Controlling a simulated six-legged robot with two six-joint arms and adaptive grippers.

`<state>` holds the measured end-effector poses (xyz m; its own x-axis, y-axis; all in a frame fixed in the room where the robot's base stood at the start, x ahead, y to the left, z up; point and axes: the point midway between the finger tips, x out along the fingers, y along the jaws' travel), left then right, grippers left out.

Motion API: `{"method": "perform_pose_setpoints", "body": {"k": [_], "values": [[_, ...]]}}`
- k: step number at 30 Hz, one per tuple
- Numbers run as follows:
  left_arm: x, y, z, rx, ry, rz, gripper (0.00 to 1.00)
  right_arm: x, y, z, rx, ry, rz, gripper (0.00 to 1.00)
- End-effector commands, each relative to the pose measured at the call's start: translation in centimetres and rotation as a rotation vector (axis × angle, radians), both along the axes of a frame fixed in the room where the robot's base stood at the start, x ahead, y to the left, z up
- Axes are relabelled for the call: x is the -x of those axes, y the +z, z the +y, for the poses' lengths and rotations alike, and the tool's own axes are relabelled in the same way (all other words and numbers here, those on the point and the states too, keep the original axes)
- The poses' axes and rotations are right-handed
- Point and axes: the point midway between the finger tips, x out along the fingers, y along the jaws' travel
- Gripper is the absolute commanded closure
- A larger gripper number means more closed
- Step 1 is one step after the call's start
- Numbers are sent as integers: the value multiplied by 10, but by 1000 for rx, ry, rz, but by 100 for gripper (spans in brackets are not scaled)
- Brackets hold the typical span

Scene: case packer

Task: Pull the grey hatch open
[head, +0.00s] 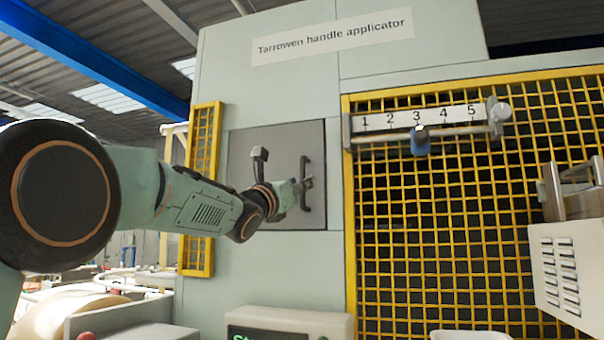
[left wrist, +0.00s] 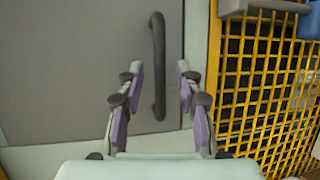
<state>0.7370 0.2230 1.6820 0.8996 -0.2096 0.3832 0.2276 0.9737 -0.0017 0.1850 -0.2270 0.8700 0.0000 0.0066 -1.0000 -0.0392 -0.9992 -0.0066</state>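The grey hatch (head: 282,143) is a square panel in the pale green machine front, and it looks flush with it. A dark vertical bar handle (head: 304,166) is on its right side. My left gripper (head: 303,188) is in front of the handle's lower part. In the left wrist view the hatch (left wrist: 80,70) fills the left, and the handle (left wrist: 158,60) shows between the spread fingers of my left gripper (left wrist: 160,72). I cannot tell whether the fingertips reach around it. My right gripper is out of view.
A yellow mesh guard (head: 440,240) stands right of the hatch, with a numbered scale (head: 400,121) and blue slider (head: 420,140) on top. A vented box (head: 565,270) juts out at far right. A control panel (head: 290,322) is below. A narrow yellow mesh panel (head: 200,150) is left.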

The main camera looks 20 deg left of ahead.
Motion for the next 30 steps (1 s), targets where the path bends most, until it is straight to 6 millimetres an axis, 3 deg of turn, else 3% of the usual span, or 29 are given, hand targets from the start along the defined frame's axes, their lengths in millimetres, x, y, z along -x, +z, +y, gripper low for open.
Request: {"method": "perform_pose_setpoints", "body": {"k": [6, 19, 30], "values": [[-18, 8, -3, 0, 1, 2, 65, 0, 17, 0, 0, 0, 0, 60], [-22, 8, -4, 1, 1, 1, 65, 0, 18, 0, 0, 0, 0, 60], [-22, 8, -4, 1, 0, 1, 96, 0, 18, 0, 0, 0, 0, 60]]}}
